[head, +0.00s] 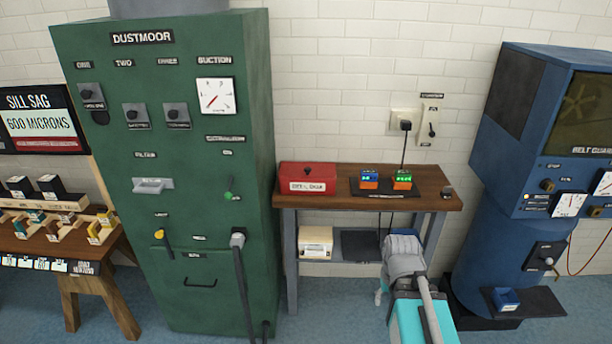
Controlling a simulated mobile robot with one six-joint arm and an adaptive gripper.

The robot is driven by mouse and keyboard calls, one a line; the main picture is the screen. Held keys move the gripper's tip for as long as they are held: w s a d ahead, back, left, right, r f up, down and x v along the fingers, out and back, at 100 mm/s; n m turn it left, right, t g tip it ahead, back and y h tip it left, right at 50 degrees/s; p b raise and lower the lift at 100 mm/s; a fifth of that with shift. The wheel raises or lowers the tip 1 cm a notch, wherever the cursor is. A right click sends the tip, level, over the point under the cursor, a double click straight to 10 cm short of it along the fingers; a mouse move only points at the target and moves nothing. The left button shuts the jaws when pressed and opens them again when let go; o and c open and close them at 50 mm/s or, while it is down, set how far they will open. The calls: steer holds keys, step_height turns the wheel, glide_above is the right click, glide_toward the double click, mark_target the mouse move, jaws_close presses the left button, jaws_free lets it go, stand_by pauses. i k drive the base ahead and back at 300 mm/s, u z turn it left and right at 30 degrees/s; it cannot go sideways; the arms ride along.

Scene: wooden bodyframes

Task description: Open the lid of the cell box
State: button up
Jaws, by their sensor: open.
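The cell box is most likely the red box (308,177) with a white label on its front, at the left end of the wooden bench. Its lid looks shut, with a small dark knob on top. My gripper (380,294) is small and partly hidden behind my own grey wrist, low in front of the bench. It is open, to the right of the red box and below the bench top, well apart from the box. Nothing shows between its fingers.
A tall green cabinet (160,240) stands close on the left. A blue machine (510,190) stands on the right. A lower shelf (358,246) holds a pale box. Open floor lies in front.

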mark_target(288, 170)
steer(key=z, duration=0.15)
steer(key=i, duration=1.15)
steer(key=z, duration=0.25)
